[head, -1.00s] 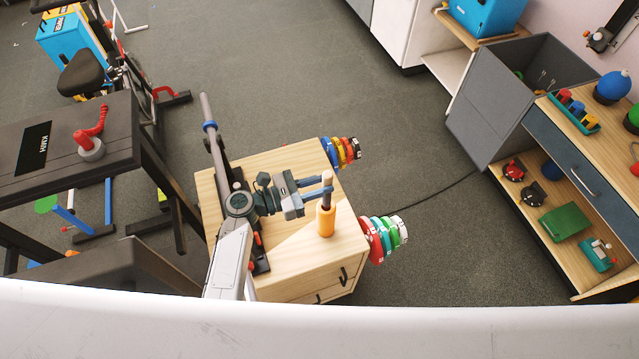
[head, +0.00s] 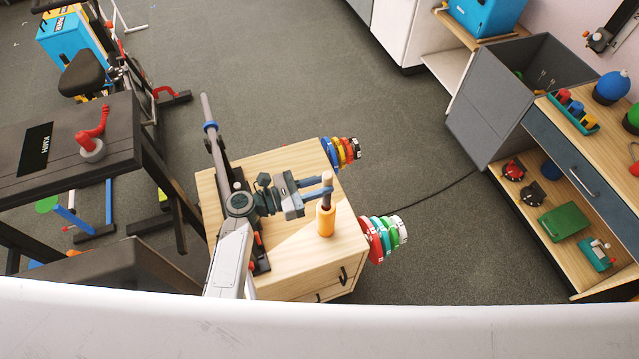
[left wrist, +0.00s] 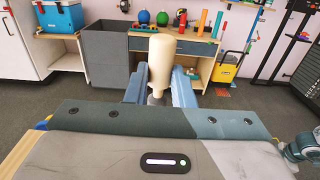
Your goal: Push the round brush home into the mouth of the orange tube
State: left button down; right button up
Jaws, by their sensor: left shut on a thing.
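The orange tube (head: 325,222) stands upright on the light wooden cabinet top (head: 290,250). The round brush (head: 327,179), with a pale wooden handle and a dark lower part, stands upright at the tube's mouth. Its lower end is inside or right at the mouth; how deep I cannot tell. My left gripper (head: 322,190) is shut on the brush, just above the tube. In the left wrist view the pale handle (left wrist: 161,62) rises between the blue fingers; the tube is hidden there. My right gripper is not in view.
Coloured weight discs stick out from the cabinet's side (head: 378,238) and far corner (head: 340,152). A black table (head: 60,175) with a red-handled device is at left. A wooden shelf unit (head: 560,180) stands at right. Grey floor lies between.

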pick_arm(q)
jog(key=shift+f+b, duration=1.35)
jog(key=shift+f, duration=0.55)
jog(key=shift+f, duration=0.1)
